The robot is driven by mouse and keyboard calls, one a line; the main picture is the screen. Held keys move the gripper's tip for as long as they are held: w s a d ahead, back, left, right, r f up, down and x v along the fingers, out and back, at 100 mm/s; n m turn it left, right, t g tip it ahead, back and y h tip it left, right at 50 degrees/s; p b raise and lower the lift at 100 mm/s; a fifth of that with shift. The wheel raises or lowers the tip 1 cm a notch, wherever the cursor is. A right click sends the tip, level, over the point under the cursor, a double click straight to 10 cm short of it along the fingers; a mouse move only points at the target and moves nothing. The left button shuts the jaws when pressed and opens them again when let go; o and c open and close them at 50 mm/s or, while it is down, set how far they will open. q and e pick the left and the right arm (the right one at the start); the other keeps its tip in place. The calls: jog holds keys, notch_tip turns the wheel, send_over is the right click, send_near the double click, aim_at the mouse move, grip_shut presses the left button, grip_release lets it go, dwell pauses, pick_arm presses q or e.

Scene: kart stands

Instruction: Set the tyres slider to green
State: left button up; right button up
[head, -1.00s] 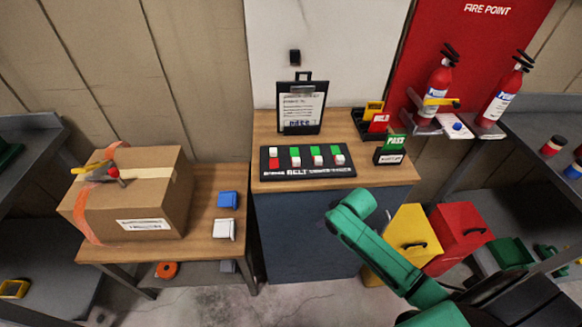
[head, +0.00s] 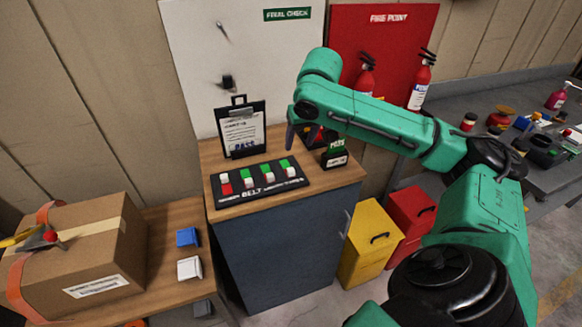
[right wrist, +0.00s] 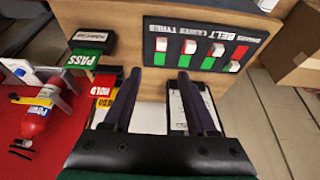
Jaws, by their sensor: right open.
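A black slider board (head: 222,201) lies on the wooden top of a dark blue cabinet. It has several sliders in a row. The leftmost slider (head: 226,183) has its white knob at the far end with red showing below. The others show green at the far end with white knobs nearer me. The board is upside down in the right wrist view (right wrist: 185,67). My left gripper is out of view.
A clipboard (head: 240,130) stands behind the board. A green PASS card holder (head: 336,152) stands at the cabinet's right. A cardboard box (head: 95,255) is on the left table. Yellow (head: 368,240) and red (head: 410,213) bins stand right of the cabinet.

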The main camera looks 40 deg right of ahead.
aim_at(290, 169)
jog(key=x, duration=0.7)
jog(key=p+x, duration=0.1)
jog(key=x, duration=0.6)
jog(key=shift+w+a+f+p, duration=0.1)
jog(key=shift+a+f+p, duration=0.1)
jog(key=shift+f+p, duration=0.15)
grip_shut()
dwell(0.4)
